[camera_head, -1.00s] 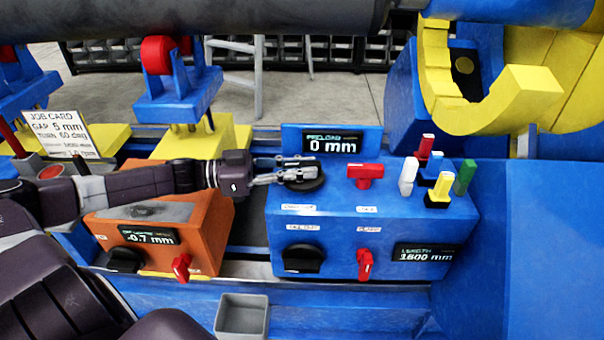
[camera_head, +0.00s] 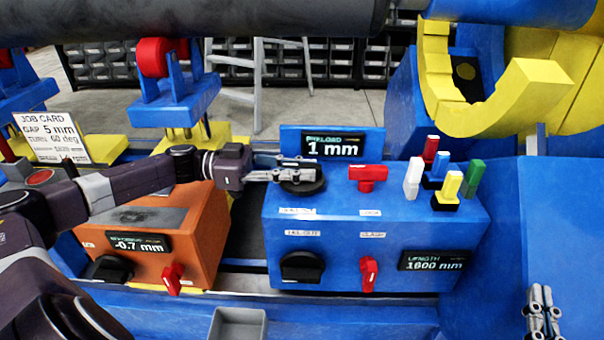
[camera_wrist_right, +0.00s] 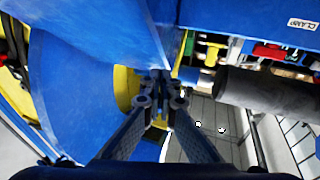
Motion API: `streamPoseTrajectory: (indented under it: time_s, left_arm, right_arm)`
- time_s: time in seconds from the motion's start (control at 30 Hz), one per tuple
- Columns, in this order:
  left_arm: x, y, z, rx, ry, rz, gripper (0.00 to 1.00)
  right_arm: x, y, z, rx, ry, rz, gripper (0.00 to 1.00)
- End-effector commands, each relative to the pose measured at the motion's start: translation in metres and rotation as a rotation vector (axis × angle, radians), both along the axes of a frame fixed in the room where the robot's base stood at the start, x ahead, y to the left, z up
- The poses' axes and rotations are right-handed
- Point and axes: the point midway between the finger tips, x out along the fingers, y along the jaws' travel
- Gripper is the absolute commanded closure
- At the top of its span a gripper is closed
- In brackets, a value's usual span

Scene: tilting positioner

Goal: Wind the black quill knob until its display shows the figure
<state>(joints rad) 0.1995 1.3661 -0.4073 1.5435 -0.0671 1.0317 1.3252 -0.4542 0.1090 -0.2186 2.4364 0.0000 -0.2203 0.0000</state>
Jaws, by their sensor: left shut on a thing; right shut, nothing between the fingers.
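A round black knob (camera_head: 304,187) sits on top of the blue box (camera_head: 340,225), below a display (camera_head: 334,145) that reads "PRELOAD 1 mm". My left gripper (camera_head: 312,173) reaches in from the left and is shut on this knob, hiding part of its top. The small label in front of the knob is too blurred to read. My right gripper (camera_head: 543,308) is at the lower right, apart from the box. It is shut and empty, and its closed fingertips also show in the right wrist view (camera_wrist_right: 160,88).
Beside the knob stand a red handle (camera_head: 368,178) and several coloured levers (camera_head: 442,182). The box front has another black knob (camera_head: 302,267), a red switch (camera_head: 368,273) and a length display (camera_head: 434,261). An orange box (camera_head: 205,230) stands left. A job card (camera_head: 52,137) shows "GAP 5 mm".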

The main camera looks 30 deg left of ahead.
Motion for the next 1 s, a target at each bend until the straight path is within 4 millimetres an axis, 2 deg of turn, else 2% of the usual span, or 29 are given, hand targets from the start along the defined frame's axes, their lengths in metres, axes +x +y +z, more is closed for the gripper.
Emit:
streamPoseTrajectory:
  time_s: [0.03, 0.23, 0.43, 1.0]
  left_arm:
    - [0.002, 0.000, 0.005, -0.007, -0.011, -0.007, 1.00]
    - [0.002, 0.001, 0.005, -0.005, -0.011, -0.048, 1.00]
    - [0.002, 0.002, 0.006, -0.004, -0.012, -0.096, 1.00]
    - [0.003, 0.002, 0.005, 0.000, -0.007, -0.260, 1.00]
  right_arm:
    - [-0.001, 0.001, 0.005, 0.007, -0.026, 0.002, 1.00]
    - [-0.005, 0.002, 0.024, 0.029, -0.110, 0.007, 1.00]
    - [-0.006, 0.002, 0.029, 0.035, -0.130, 0.008, 1.00]
    - [0.000, 0.000, 0.000, -0.001, 0.008, -0.001, 1.00]
